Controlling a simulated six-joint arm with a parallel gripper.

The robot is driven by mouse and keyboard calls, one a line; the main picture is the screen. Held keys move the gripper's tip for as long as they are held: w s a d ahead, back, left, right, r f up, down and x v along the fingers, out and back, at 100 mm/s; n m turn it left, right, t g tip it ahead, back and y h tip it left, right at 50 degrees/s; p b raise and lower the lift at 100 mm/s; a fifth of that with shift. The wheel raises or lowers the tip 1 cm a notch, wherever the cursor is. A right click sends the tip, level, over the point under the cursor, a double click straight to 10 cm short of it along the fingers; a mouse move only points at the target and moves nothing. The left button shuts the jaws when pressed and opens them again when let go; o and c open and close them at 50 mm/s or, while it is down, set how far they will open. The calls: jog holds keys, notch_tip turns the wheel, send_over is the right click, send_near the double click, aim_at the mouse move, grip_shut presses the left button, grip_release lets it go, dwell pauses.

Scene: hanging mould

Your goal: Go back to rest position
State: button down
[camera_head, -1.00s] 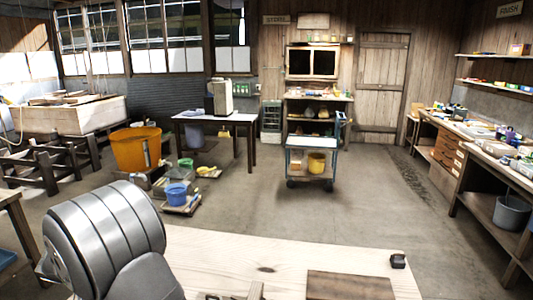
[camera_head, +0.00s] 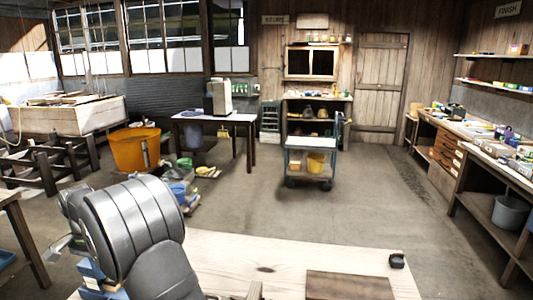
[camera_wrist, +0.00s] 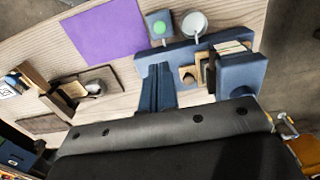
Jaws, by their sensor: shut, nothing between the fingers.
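My gripper (camera_wrist: 158,70) shows in the wrist view as two narrow dark-blue fingers side by side at the middle, shut and empty. The dark grey wrist body fills the bottom of that view. The fingers appear above a pale wooden bench top (camera_wrist: 55,62), near a long blue block (camera_wrist: 208,42); whether they touch it I cannot tell. In the head view my grey arm rises at the lower left, and its end is mostly hidden behind the arm.
The wrist view shows a purple sheet (camera_wrist: 107,32), a round pale cup (camera_wrist: 194,24), a small blue block with a green top (camera_wrist: 159,24) and a dark tray (camera_wrist: 98,91). In the head view, a brown board (camera_head: 348,286) and a small black object (camera_head: 397,261) lie on the bench.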

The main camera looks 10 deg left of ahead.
notch_tip(320, 180, down, 10)
notch_tip(320, 180, up, 7)
jog(key=shift+r, duration=0.2)
dwell(1.5)
